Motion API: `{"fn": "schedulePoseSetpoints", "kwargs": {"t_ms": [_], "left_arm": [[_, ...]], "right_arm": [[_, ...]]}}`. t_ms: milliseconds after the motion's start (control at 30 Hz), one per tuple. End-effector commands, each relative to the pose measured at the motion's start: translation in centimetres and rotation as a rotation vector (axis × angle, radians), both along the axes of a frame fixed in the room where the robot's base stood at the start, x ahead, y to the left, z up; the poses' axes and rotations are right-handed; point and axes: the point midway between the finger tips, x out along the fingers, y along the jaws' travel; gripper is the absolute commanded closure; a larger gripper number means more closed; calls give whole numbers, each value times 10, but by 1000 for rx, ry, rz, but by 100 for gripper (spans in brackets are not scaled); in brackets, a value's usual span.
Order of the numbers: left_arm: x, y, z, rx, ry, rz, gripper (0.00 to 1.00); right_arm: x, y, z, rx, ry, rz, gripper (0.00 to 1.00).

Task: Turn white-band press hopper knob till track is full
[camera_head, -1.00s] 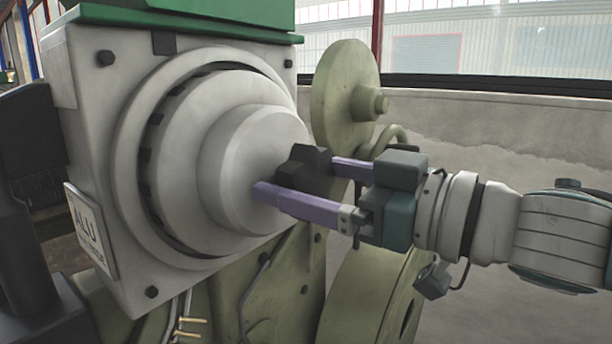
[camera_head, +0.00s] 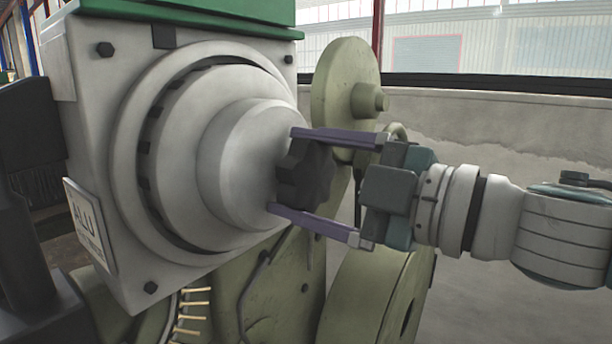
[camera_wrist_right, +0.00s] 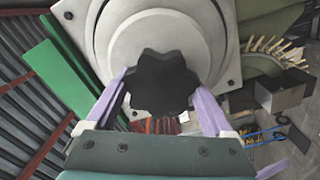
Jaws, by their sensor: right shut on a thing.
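The hopper knob (camera_head: 306,172) is black and lobed, at the tip of the grey stepped hopper cone (camera_head: 235,165). My right gripper (camera_head: 285,170) has one purple finger above the knob and one below, shut on its sides. In the right wrist view the knob (camera_wrist_right: 160,82) sits between both fingers. The track (camera_head: 168,325) runs down below the hopper, with several brass rivets (camera_head: 190,318) in a row; its lower end is out of frame. An ALU sign (camera_head: 88,227) is on the housing. I see no white band here. My left gripper is out of view.
A green wheel (camera_head: 345,100) stands behind the knob, and a large green drum (camera_head: 375,295) lies below my right wrist. A dark structure (camera_head: 30,150) is at the left. The space right of the press is open up to the grey wall.

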Motion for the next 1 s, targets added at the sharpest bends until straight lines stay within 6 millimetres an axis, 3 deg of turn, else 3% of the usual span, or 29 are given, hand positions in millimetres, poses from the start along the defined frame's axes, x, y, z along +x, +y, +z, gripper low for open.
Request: {"fn": "schedulePoseSetpoints", "kwargs": {"t_ms": [1000], "left_arm": [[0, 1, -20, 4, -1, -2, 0]], "right_arm": [[-1, 1, -1, -511, -711, 4, 69]]}}
